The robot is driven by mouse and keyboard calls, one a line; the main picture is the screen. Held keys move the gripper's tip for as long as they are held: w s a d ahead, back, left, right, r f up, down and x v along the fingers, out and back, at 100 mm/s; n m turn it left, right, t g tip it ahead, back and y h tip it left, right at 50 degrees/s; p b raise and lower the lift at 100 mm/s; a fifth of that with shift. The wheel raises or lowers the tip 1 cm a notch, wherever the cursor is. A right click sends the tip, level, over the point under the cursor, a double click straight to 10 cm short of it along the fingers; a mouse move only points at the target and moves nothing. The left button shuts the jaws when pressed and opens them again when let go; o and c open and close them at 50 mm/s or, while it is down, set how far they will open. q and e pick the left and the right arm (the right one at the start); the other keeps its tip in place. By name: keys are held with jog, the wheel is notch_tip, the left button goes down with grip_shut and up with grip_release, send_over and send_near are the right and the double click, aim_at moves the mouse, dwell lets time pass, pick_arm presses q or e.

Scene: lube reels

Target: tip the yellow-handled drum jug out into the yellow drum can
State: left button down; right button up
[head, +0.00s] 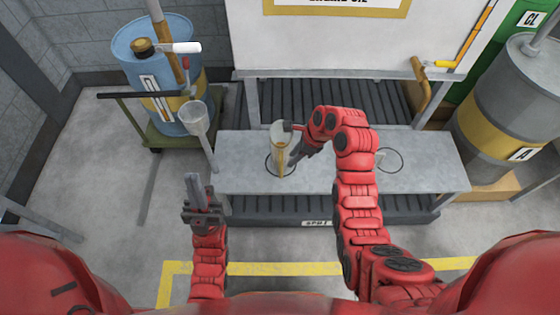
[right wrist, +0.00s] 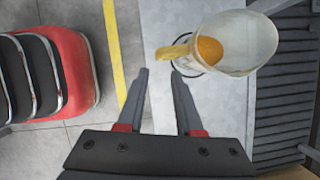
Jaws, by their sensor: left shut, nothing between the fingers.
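A clear, tapered jug (head: 279,150) with a yellow handle stands upright on the grey bench, over a dark ring mark. In the right wrist view the jug (right wrist: 240,42) shows its wide mouth and amber colour inside, with the yellow handle (right wrist: 177,50) towards my gripper. My right gripper (right wrist: 161,74) is open, its fingertips just short of the handle, with nothing between them. My left gripper (head: 194,181) is shut and empty, left of the bench. A grey drum with a yellow band (head: 490,115), labelled A, stands at right; I cannot tell whether it is the yellow drum can.
The bench (head: 430,175) has a second, empty ring mark right of my right arm. A blue drum (head: 150,45) sits on a green cart at left, with a clear funnel-like vessel (head: 195,118) at its front. A white panel stands behind the bench.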

aim_at(281, 170)
jog(key=x, duration=1)
jog(key=shift+s+a+f, duration=0.1)
jog(key=shift+a+f, duration=0.05)
jog(key=shift+f, duration=0.25)
grip_shut()
jog(key=shift+r, duration=0.1)
dwell(0.8)
